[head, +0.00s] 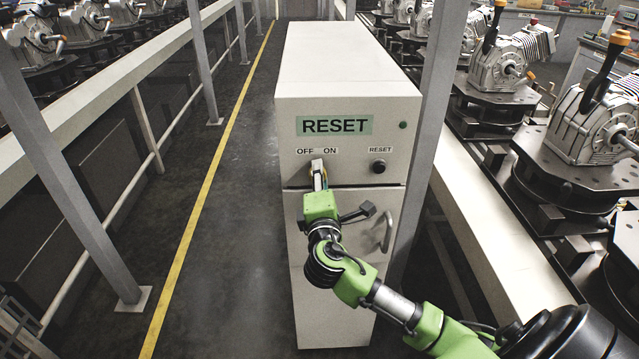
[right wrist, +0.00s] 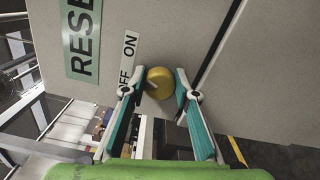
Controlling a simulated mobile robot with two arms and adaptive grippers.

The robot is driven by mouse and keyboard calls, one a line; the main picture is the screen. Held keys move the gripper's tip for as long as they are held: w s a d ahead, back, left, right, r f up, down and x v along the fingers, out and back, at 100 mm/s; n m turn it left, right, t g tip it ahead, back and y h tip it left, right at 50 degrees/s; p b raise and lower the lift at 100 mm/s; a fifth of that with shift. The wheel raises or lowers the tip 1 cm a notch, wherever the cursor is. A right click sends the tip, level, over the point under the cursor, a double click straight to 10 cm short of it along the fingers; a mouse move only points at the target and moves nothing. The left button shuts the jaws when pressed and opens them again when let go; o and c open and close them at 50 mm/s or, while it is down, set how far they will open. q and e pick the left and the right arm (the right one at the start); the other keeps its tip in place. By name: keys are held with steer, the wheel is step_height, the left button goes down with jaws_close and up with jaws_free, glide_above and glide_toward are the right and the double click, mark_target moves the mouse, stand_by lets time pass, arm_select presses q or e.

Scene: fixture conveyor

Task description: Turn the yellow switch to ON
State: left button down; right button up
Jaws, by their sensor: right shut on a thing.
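The yellow switch (right wrist: 160,83) is a round knob on the front of the cabinet, below the OFF and ON label (right wrist: 129,56). My right gripper (right wrist: 161,89) has its two fingers on either side of the knob and is shut on it. A small pale mark shows on the knob, but I cannot tell clearly which position it is at. In the head view my right gripper (head: 318,172) reaches the cabinet front just under the label and hides the knob. The left finger covers part of OFF in the right wrist view. My left gripper is not in view.
Conveyors with fixtures run on both sides. The floor left of the cabinet is clear.

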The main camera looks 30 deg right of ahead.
steer(key=shift+f+m+b, duration=0.2)
steer(key=shift+m+b, duration=0.6)
steer(key=shift+m, duration=0.8)
steer(key=o, duration=1.1)
steer(key=shift+r, duration=0.1)
steer(key=v, duration=1.2)
steer(key=shift+s, duration=0.1)
